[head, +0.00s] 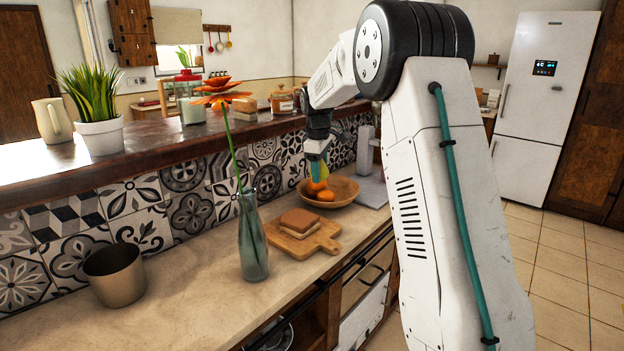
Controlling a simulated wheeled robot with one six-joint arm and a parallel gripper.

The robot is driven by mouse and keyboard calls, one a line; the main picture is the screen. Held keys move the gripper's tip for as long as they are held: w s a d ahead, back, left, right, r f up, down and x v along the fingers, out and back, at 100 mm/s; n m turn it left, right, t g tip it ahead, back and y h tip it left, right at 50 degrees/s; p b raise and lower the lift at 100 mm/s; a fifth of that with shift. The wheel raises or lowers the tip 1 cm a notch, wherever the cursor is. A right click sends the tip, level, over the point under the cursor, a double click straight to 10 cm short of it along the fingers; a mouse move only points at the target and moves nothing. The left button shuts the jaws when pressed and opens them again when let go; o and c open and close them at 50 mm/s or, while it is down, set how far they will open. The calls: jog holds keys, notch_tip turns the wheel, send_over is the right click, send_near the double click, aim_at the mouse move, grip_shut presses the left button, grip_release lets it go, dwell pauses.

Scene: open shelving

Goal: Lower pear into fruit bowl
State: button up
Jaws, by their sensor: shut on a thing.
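A wooden fruit bowl (341,191) stands on the counter in the head view, with orange fruit (326,195) inside it. My gripper (316,168) is above the left part of the bowl, pointing down. It is shut on a yellow-green pear (323,171), of which only part shows beside the fingers. The pear is right over the oranges; I cannot tell whether it touches them. My arm hides part of the area behind the bowl.
A glass vase (252,240) with a tall orange flower, a cutting board (303,241) with bread (299,221), and a metal pot (115,275) stand on the counter left of the bowl. A raised ledge (180,147) runs behind.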

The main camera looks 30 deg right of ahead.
jog(key=w+d, duration=1.2)
jog(key=d, duration=0.3)
jog(key=shift+d+r, duration=0.25)
jog(key=shift+d, duration=0.05)
jog(key=shift+f, duration=0.15)
jog(key=shift+f, duration=5.45)
jog(key=shift+f, duration=2.2)
